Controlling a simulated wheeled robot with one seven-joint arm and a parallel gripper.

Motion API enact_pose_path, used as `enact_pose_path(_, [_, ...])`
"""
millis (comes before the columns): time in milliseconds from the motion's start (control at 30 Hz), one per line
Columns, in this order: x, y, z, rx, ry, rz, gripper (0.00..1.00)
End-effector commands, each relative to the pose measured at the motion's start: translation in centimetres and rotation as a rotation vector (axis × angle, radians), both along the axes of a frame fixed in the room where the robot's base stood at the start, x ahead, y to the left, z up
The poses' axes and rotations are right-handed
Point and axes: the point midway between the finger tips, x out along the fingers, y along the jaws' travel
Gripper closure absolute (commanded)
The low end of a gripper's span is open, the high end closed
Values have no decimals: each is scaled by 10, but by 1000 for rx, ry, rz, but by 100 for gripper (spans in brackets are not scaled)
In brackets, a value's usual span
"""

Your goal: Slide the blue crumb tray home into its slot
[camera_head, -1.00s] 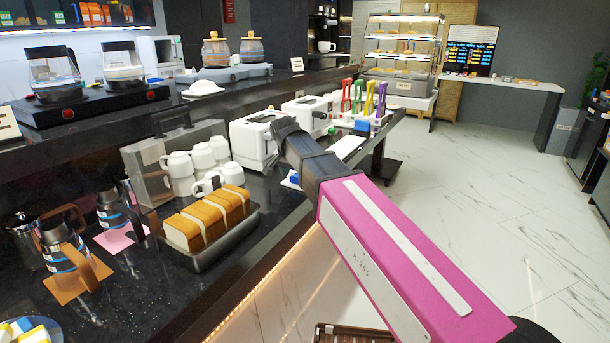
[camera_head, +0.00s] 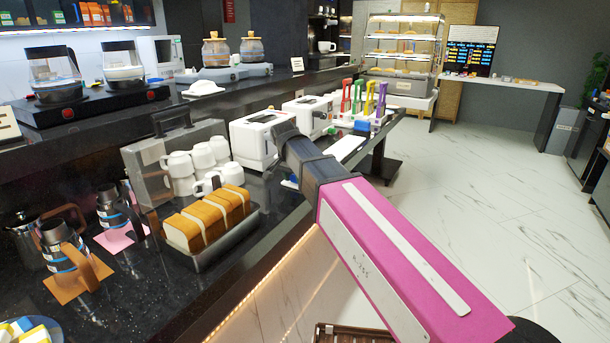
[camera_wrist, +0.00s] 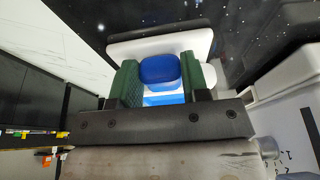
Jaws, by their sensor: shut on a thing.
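My gripper (camera_wrist: 160,80) is shut on the blue crumb tray (camera_wrist: 160,69), with a green finger pad on each side of its blue end. A wide white piece (camera_wrist: 125,49) lies just beyond the blue end; I cannot tell whether it is part of the tray or of a toaster. The near white toaster (camera_head: 250,137) stands on the counter, partly behind my wrist. A second white toaster (camera_head: 306,116) stands behind it. The slot is not clearly visible in either view.
A loaf in a metal pan (camera_head: 228,238) and stacked white mugs (camera_head: 180,173) stand left of my arm. A rack with coloured handles (camera_head: 368,104) and a white card (camera_head: 344,147) lie beyond it. The dark counter edge runs below my wrist; the floor at right is clear.

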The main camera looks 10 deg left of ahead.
Motion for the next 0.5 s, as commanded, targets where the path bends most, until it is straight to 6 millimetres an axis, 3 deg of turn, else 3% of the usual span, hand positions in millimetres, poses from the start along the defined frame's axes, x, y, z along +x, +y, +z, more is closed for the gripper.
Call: enact_pose_path(500, [1, 0, 34, 0, -1, 0, 96])
